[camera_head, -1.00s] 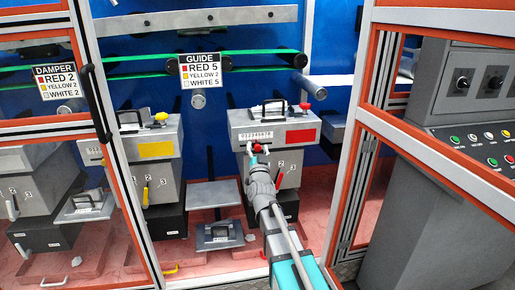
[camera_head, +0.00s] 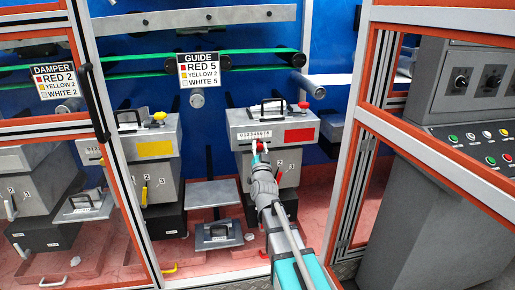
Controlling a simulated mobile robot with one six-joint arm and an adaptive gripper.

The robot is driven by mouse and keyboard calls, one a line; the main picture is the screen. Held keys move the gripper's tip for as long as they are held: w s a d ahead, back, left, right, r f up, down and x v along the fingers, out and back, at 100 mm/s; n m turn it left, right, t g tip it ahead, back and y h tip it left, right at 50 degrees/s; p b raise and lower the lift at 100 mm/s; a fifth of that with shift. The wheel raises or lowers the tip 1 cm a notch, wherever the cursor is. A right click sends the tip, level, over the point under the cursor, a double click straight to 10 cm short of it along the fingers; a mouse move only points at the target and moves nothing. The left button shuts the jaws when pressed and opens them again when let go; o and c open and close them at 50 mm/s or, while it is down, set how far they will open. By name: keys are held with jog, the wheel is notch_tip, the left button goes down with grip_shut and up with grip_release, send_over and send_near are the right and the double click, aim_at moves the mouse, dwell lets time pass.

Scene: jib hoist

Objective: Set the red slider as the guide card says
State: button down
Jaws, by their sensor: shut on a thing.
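The guide card (camera_head: 203,70) hangs on the upper rail and reads RED 5, YELLOW 2, WHITE 5. Below and right of it stands the grey unit (camera_head: 240,118) with a red patch (camera_head: 299,135) and a small white scale (camera_head: 254,134) on its front. The red slider (camera_head: 262,146) shows just below the scale. My gripper (camera_head: 260,152) is at the slider, shut on it. The fingertips hide part of it, and the scale marks are too small to read a setting.
A yellow-patched unit (camera_head: 154,149) stands to the left. A damper card (camera_head: 54,81) hangs further left. Framed door panels (camera_head: 120,170) flank the opening, with a control console (camera_head: 470,110) at right. A low grey pedestal (camera_head: 213,194) stands left of my arm.

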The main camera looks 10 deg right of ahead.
jog(key=shift+c, duration=2)
grip_release()
jog(key=shift+a+f+n+g+y, duration=0.3)
jog(key=shift+f+n+y, duration=0.15)
jog(key=shift+f, duration=0.25)
jog(key=s+a+f+n+g+y, duration=0.2)
jog(key=s+f+g, duration=0.3)
jog(key=f, duration=0.3)
jog(key=s+a+f+n+g+y, duration=0.1)
jog(key=s+f+n+g, duration=0.1)
jog(key=s+f+g, duration=0.5)
jog(key=s+d+f+g+h+p, duration=0.1)
jog(key=s+f+g, duration=0.35)
jog(key=s, duration=0.45)
jog(key=s+d+f+g, duration=0.1)
jog(key=s+f+g, duration=0.35)
jog(key=s, duration=0.35)
notch_tip(320, 180, up, 24)
jog(key=p, duration=2.3)
jog(key=shift+r, duration=0.2)
